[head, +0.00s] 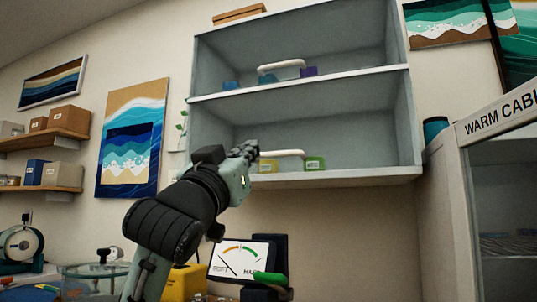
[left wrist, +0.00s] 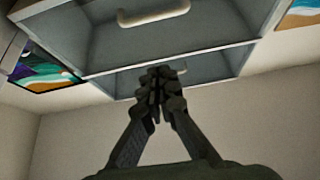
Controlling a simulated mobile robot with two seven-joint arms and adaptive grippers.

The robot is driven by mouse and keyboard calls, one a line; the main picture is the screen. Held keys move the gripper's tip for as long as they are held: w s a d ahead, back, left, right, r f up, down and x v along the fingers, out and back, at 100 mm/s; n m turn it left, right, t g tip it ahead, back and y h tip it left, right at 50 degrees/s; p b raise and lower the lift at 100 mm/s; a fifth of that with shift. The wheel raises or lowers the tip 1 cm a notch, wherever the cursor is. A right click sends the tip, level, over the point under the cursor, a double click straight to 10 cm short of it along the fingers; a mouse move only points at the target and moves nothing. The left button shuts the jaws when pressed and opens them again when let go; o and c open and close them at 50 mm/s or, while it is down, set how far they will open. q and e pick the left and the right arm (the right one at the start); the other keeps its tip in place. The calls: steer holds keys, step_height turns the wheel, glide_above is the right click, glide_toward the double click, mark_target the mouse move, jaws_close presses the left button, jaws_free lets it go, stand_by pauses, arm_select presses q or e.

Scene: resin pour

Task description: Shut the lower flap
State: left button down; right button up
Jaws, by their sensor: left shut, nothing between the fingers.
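The wall cabinet (head: 300,178) has two compartments, one above the other, and both show their insides. A white lower handle (head: 285,153) shows at the lower compartment; the lower flap's panel and its angle are hard to make out. My left gripper (head: 251,149) is shut and empty. Its tips appear by the left end of the lower handle; I cannot tell whether they touch. In the left wrist view the closed fingers (left wrist: 160,84) overlap the lower compartment and hide most of the lower handle (left wrist: 181,68). My right gripper is out of view.
The upper handle (head: 283,64) shows at the upper compartment. A warm cabinet (head: 450,190) stands at right. Below are a gauge display (head: 240,257) and bench equipment. The wall under the cabinet is bare.

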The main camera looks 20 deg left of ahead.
arm_select(q)
steer(key=w+r+p, duration=0.2)
steer(key=w, duration=0.9)
steer(key=shift+w+d+r+p, duration=0.15)
steer(key=shift+r+p, duration=0.1)
steer(key=shift+p, duration=0.15)
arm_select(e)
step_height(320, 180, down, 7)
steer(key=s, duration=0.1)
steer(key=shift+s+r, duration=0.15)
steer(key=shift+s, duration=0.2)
